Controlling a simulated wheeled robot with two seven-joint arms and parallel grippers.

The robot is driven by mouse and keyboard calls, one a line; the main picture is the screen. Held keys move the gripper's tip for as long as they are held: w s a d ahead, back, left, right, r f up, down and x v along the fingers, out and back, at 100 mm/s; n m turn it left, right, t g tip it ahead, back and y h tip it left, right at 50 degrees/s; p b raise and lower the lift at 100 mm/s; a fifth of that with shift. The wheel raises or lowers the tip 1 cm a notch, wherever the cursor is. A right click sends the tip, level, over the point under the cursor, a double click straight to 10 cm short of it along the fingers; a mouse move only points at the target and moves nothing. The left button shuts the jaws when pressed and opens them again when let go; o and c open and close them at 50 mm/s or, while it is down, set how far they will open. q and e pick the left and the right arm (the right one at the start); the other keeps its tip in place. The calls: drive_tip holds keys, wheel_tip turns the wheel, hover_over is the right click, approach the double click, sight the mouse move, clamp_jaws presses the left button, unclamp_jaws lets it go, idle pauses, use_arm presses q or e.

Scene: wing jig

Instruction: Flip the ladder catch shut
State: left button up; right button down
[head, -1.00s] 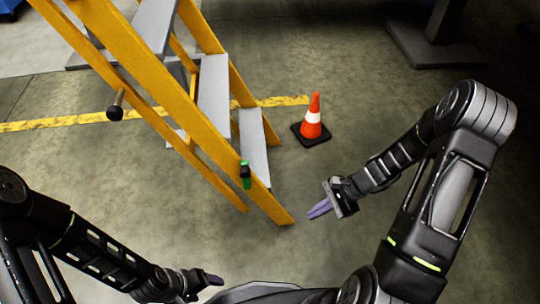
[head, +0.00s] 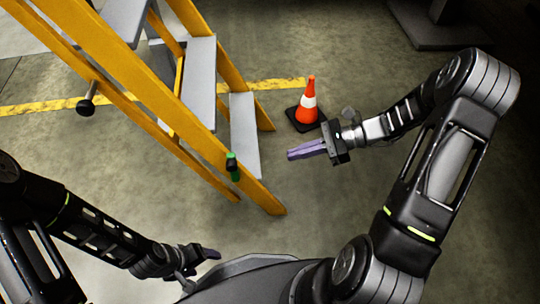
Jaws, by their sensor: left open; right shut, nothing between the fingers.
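The yellow ladder (head: 140,80) with grey steps stands on the left half of the head view. A small green and black piece (head: 233,168), which looks like the catch, sits on its near rail low down. My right gripper (head: 291,154), with purple fingers, is shut and empty. It is to the right of the green piece, apart from it and from the ladder. My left gripper (head: 212,254) is low in the picture, below the ladder's foot, and touches nothing. Its fingers show only edge-on.
An orange and white cone (head: 308,103) on a black base stands right of the ladder, behind my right gripper. A black knob (head: 86,106) sticks out from the ladder's left rail. A grey post base (head: 440,30) is at the back right. Open floor lies between.

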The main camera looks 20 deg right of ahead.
use_arm(q)
drive_tip(key=f+b, duration=0.2)
drive_tip(key=w+f+b, duration=0.1)
drive_tip(key=f+b, duration=0.1)
drive_tip(key=shift+a, duration=0.25)
use_arm(e)
drive_tip(key=r+x, duration=0.2)
drive_tip(key=x, duration=1.1)
drive_tip(key=shift+a, duration=0.4)
use_arm(q)
drive_tip(key=shift+s+r, duration=0.1)
use_arm(e)
drive_tip(key=shift+w, duration=0.1)
